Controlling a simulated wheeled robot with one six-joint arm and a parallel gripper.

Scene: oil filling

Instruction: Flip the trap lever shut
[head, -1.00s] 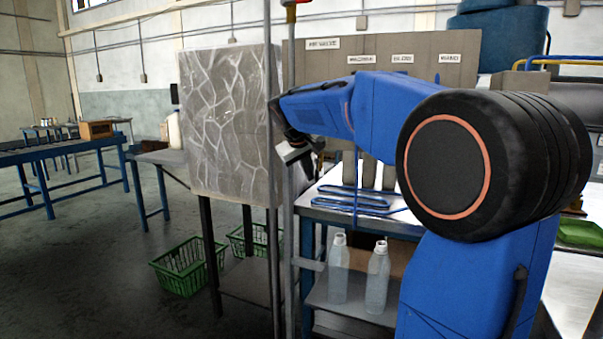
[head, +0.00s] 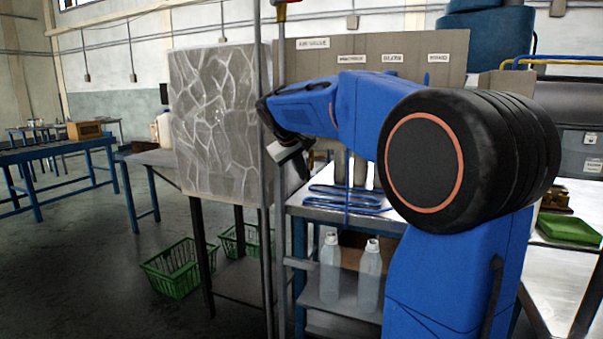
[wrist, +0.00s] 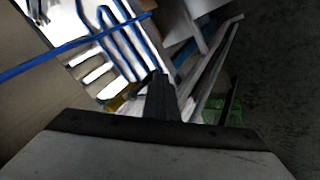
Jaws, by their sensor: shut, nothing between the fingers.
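My gripper (wrist: 160,82) is shut and empty; its dark fingers point away from the camera in the wrist view. In the head view the gripper is partly hidden behind my blue arm and the pole, close to the right side of the grey patterned box. A small brassy-yellow piece (wrist: 118,103) shows just left of the fingers in the wrist view; I cannot tell whether they touch. I cannot clearly make out the trap lever in either view. A red and yellow fitting (head: 281,4) sits on the upright pole, cut off by the top edge of the head view.
The grey patterned box (head: 215,125) stands on dark legs left of the pole (head: 265,230). A bench (head: 310,212) with blue tubing (head: 345,193) stands right of it. Two clear bottles (head: 330,265) are on its lower shelf. Green baskets (head: 178,268) sit on the floor.

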